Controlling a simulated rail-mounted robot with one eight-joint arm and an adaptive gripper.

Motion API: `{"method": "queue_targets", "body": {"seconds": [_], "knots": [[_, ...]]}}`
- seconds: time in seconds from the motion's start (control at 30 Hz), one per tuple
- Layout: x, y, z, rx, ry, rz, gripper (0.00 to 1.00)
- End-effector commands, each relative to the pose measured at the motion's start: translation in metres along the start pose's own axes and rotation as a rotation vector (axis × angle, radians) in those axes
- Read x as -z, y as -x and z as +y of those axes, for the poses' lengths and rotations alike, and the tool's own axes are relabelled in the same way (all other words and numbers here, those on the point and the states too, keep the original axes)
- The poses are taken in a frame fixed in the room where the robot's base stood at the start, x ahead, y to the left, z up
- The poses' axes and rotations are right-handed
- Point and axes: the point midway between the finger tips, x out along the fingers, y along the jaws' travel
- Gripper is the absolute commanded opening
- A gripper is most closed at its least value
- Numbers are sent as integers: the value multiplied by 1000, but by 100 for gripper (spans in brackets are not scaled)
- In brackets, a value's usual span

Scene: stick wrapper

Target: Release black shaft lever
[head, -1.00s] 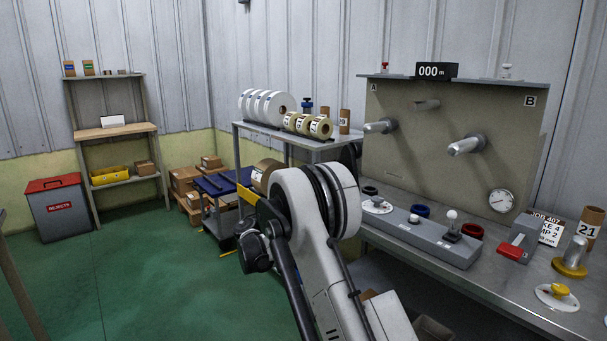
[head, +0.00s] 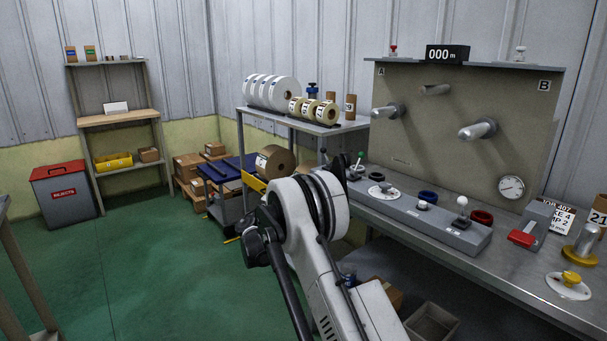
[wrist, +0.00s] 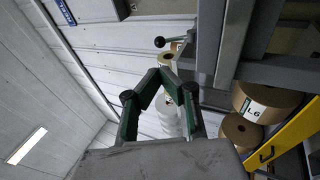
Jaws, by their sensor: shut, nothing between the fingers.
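A thin lever with a black ball knob (wrist: 159,42) shows in the wrist view, just beyond my fingertips and apart from them. I cannot tell for sure whether it is the black shaft lever. My gripper (wrist: 160,76) has its green-lined fingers drawn together at the tips, with nothing held. In the head view my arm hides most of the gripper. A small green-tipped lever (head: 359,157) stands at the left end of the grey console (head: 400,203), beside my arm. A white-ball lever (head: 462,202) stands farther right on the console.
The panel (head: 450,140) with metal shafts rises behind the console. A brown roll (head: 275,161) lies on the cart left of my arm; brown rolls (wrist: 265,103) also show at right in the wrist view. White rolls (head: 271,91) sit on the rear table. The green floor at left is clear.

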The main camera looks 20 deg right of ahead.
Motion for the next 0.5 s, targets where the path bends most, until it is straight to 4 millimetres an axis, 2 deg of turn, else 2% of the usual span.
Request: {"method": "queue_targets", "body": {"seconds": [0.5], "knots": [[-1, -93, -2, 0, 0, -3, 0]]}}
